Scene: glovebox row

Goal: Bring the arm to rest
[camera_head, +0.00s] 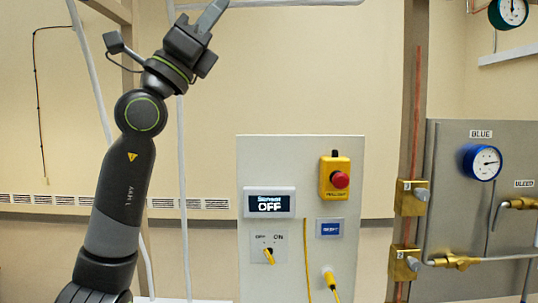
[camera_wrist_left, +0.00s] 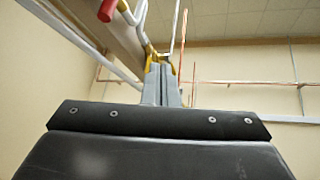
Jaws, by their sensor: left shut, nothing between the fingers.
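My left arm rises from the lower left of the head view, with its wrist bent over at the top. My left gripper (camera_head: 213,14) points up and to the right near the top edge of the head view. Its fingers are together with nothing between them. In the left wrist view the grey fingers (camera_wrist_left: 161,84) also stand closed side by side. The gripper is up and left of the white control panel (camera_head: 290,153) and apart from it. My right gripper is in neither view.
The panel carries a red stop button (camera_head: 341,180), a display (camera_head: 269,203) reading OFF and a yellow rotary switch (camera_head: 268,256). To its right are brass valves (camera_head: 411,198) and a blue gauge (camera_head: 482,162). Pale pipes (camera_head: 182,150) run behind my arm. The wall above the panel is clear.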

